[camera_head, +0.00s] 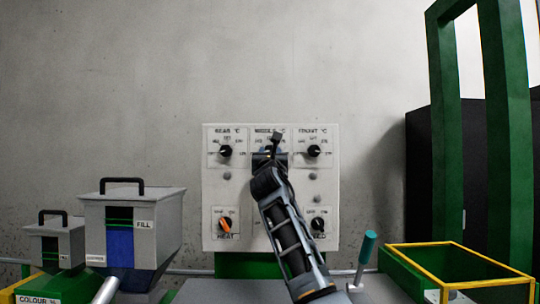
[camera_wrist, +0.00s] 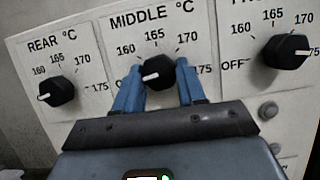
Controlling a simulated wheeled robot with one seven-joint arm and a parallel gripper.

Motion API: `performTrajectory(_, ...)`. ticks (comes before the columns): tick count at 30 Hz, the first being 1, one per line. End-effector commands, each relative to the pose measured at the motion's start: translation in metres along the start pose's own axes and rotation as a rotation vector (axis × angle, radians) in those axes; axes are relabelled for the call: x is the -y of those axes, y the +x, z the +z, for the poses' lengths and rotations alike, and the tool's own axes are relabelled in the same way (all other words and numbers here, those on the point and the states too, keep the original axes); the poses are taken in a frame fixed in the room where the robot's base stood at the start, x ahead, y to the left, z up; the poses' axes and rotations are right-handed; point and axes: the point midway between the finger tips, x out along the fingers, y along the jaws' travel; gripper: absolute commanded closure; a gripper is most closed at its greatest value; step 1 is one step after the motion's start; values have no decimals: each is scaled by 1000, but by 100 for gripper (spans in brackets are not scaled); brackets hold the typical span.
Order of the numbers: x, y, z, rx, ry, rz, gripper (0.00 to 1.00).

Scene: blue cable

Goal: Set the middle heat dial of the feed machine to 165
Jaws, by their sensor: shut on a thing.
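The feed machine's white panel (camera_head: 242,190) stands against the wall in the head view. My gripper (camera_head: 269,153) reaches up to its top middle dial and mostly hides it there. In the wrist view the black middle heat dial (camera_wrist: 159,72) sits between the two blue fingers of my gripper (camera_wrist: 157,82), one on each side, and they are shut on it. Its white pointer mark faces left and slightly down, toward the partly hidden OFF label. The 160, 165 and 170 marks show above the dial, with 165 at the top.
Lower on the panel is an orange-marked heat switch (camera_head: 226,224). Grey hoppers (camera_head: 160,215) stand left, a green frame (camera_head: 508,130) right.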

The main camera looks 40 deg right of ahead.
Motion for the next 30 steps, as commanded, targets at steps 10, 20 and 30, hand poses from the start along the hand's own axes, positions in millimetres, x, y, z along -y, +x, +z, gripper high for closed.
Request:
performTrajectory(10, -3, -1, -1, 1, 158, -64, 91)
performTrajectory(20, -5, 0, 2, 1, 438, -181, 91)
performTrajectory(30, -7, 2, 4, 0, 736, -306, 91)
